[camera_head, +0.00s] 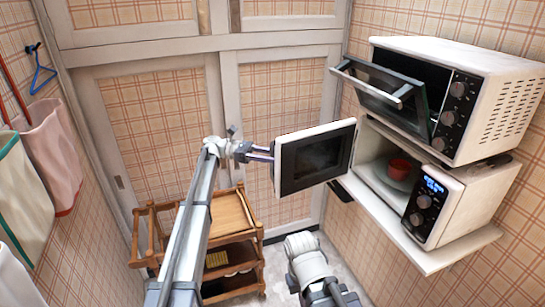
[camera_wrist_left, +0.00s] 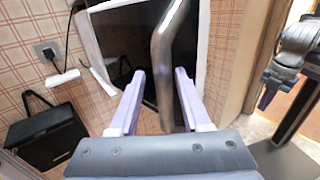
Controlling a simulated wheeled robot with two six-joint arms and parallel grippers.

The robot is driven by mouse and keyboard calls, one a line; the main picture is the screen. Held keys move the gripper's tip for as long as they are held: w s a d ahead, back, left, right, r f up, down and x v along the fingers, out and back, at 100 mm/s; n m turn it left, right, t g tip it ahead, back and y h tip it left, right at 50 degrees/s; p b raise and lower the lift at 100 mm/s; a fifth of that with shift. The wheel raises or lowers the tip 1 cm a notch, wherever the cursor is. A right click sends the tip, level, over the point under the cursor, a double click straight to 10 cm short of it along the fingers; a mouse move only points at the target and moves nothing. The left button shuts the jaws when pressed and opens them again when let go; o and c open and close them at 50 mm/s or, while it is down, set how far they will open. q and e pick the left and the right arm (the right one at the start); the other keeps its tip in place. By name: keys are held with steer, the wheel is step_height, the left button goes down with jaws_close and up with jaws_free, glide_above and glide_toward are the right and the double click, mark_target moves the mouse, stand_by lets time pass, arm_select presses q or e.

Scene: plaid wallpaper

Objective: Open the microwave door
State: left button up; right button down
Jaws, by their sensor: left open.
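The white microwave (camera_head: 470,205) sits on a wall shelf at the right, with a lit blue display and knobs. Its door (camera_head: 315,158) is swung wide open to the left, leaving the cavity exposed. A red bowl (camera_head: 400,168) stands on a plate inside. My left gripper (camera_head: 264,154) is at the door's left edge. In the left wrist view its open fingers (camera_wrist_left: 160,95) stand either side of the metal door handle (camera_wrist_left: 165,60); contact is unclear. My right arm is low in the head view. Its gripper shows partly in the left wrist view (camera_wrist_left: 268,95), jaws unclear.
A toaster oven (camera_head: 500,95) stands above the microwave, its glass door (camera_head: 385,90) tilted partly open. A wooden cart (camera_head: 235,212) stands below my left arm. Bags (camera_head: 50,150) hang on the left wall. A black box (camera_wrist_left: 45,140) and a socket (camera_wrist_left: 48,52) are near the wall.

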arm_select(q)
steer(key=v, duration=0.7)
steer(key=shift+a, duration=0.3)
steer(key=shift+w, duration=0.1)
